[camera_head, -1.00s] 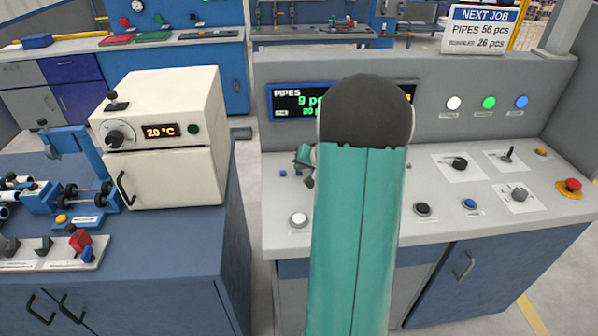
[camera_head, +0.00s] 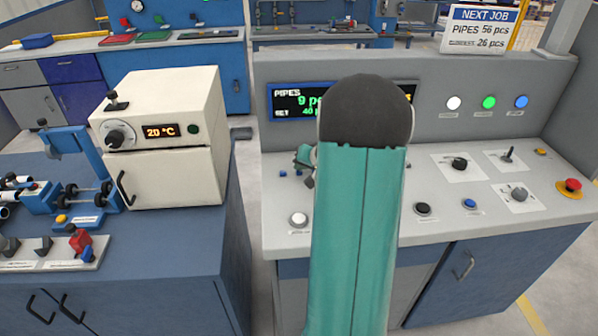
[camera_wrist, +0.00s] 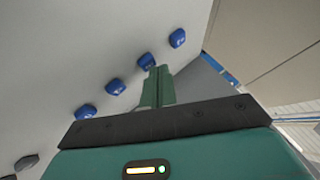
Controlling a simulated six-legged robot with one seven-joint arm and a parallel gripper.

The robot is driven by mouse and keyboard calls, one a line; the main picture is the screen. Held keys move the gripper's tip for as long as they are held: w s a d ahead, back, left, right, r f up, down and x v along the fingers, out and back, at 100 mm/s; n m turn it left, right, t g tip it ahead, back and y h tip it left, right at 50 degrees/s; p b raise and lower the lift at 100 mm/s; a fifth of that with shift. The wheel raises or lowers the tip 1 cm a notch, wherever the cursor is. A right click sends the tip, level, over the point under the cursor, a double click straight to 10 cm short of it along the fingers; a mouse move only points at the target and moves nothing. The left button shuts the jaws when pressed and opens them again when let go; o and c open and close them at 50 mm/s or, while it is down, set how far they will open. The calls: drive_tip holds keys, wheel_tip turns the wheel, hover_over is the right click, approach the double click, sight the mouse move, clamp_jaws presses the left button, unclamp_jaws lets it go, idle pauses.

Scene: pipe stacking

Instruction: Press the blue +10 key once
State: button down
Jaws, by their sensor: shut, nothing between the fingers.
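Several blue keys stand in a slanting row on the pale panel in the wrist view. Their markings are too small to read, so I cannot tell which one is +10. My gripper (camera_wrist: 158,76) is shut and empty, with its tips right at the second blue key (camera_wrist: 146,61) from the top right. I cannot tell if they touch it. Another blue key (camera_wrist: 178,37) lies beyond, and others (camera_wrist: 116,87) lie to the lower left.
A grey key (camera_wrist: 26,162) sits at the row's lower-left end. The console also has a white button (camera_head: 298,219), a black button (camera_head: 423,208), a blue button (camera_head: 470,203), knobs, and a red emergency stop (camera_head: 571,186). A white oven (camera_head: 165,140) stands left across a gap.

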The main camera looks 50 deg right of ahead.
drive_tip(key=shift+r, duration=0.55)
drive_tip(key=shift+r, duration=2.5)
drive_tip(key=shift+s, duration=0.1)
